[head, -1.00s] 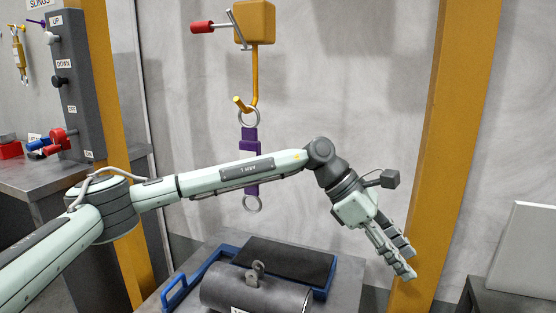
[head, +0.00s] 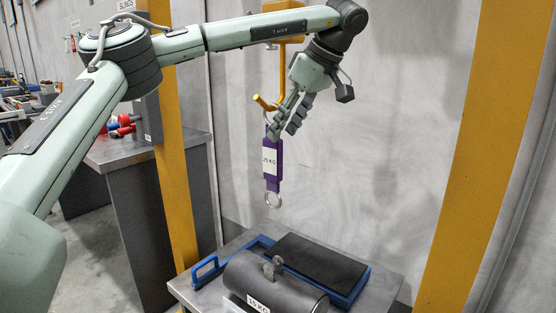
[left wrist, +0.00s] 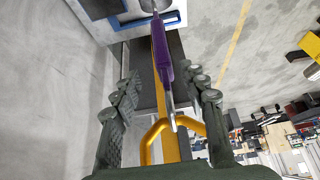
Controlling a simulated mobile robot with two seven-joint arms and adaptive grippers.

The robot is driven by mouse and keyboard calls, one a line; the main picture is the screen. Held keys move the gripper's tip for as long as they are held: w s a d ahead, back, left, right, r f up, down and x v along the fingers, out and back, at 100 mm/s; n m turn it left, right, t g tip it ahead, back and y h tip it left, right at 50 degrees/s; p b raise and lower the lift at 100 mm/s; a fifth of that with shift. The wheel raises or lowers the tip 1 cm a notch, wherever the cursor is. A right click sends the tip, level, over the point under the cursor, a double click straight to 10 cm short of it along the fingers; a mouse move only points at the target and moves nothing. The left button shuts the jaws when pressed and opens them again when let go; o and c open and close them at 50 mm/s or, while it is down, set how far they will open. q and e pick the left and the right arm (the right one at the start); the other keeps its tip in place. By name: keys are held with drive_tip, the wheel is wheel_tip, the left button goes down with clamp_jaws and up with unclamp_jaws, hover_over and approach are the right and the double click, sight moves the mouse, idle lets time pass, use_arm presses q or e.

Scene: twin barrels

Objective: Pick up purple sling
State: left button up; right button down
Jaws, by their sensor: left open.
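The purple sling (head: 272,160) has a white "25 KG" label and a metal ring at each end. It hangs from the yellow hook (head: 266,103) by its upper ring, which my gripper partly hides in the head view. My left gripper (head: 281,132) is open at the sling's upper end, with its fingers pointing down. In the left wrist view the sling (left wrist: 163,50) and the hook (left wrist: 160,140) lie between the two spread fingers (left wrist: 160,92). I cannot tell whether a finger touches the sling. My right gripper is in neither view.
Yellow posts (head: 470,160) stand left and right. A grey bench (head: 130,150) is at the left.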

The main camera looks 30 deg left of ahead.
sight(273, 148)
use_arm(q)
drive_tip(key=x, duration=0.5)
drive_tip(key=shift+s, duration=0.35)
drive_tip(key=shift+a+f, duration=0.35)
drive_tip(key=shift+f, duration=0.3)
drive_tip(key=shift+c, duration=1.4)
drive_tip(key=c, duration=0.5)
clamp_jaws()
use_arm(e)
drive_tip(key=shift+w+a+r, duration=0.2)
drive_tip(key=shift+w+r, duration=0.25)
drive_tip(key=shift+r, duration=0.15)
use_arm(q)
drive_tip(key=shift+w, duration=0.1)
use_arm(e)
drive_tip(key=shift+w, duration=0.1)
